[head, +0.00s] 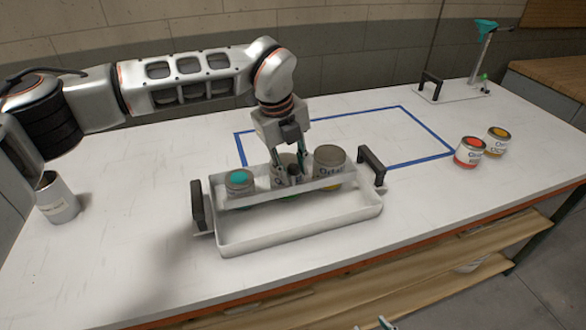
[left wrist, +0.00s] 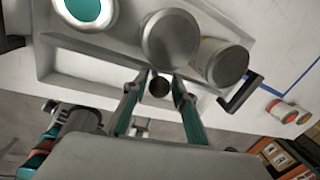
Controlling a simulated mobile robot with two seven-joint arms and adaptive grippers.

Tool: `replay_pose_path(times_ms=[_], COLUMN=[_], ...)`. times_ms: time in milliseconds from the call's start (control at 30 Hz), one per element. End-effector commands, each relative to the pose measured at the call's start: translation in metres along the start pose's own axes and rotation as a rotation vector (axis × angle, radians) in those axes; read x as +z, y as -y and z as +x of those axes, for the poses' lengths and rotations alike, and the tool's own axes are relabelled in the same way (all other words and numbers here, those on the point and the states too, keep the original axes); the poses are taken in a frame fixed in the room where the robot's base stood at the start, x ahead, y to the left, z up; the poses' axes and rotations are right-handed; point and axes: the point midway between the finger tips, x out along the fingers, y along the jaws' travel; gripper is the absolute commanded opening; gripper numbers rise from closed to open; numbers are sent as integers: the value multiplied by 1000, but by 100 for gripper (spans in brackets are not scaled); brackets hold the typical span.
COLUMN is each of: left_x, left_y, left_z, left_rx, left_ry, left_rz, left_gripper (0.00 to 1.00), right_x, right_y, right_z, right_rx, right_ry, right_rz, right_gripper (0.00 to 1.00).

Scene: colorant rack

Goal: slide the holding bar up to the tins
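The white tray (head: 300,237) stands on the table with several tins in its back part: a teal-topped tin (head: 239,181), a grey-lidded tin (head: 329,158) and a tin between them partly hidden by the gripper. The pale holding bar (head: 335,183) runs across the tray in front of the tins, with a dark upright knob (head: 295,174). I cannot tell whether it touches them. My left gripper (head: 290,163) points down at the knob, its fingers apart on either side; the knob also shows between the fingertips in the left wrist view (left wrist: 159,87). Contact is unclear.
Black handles stand at the tray's left end (head: 198,205) and right end (head: 371,165). A blue taped outline (head: 370,110) lies behind the tray. A red tin (head: 469,152) and a yellow tin (head: 497,141) stand right; a white can (head: 57,198) stands left. The front left table is clear.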

Motion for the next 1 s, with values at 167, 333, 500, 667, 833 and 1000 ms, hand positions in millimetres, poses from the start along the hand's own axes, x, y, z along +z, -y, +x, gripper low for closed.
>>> replay_pose_path(times_ms=[167, 333, 500, 667, 833, 1000], left_x=[0, 0, 1, 1, 1, 1], left_y=[0, 0, 0, 1, 1, 0], left_z=[0, 0, -12, -41, -77, -104], left_rx=[0, 0, -2, -3, -3, -1], left_ry=[0, 0, 3, 4, 4, 2], left_rz=[0, 0, 0, 1, 1, -1], left_gripper=[38, 38, 38, 38, 38, 38], right_x=[-1, -1, -1, -1, -1, -1], right_y=[0, -1, -1, -1, 0, 0], right_z=[0, 0, 0, 0, 0, 0], right_rx=[0, 1, 1, 1, 1, 0], right_ry=[-1, -2, -1, -2, -2, -2], right_rz=[0, -2, -2, -1, 0, 0], right_gripper=[40, 40, 40, 40, 40, 40])
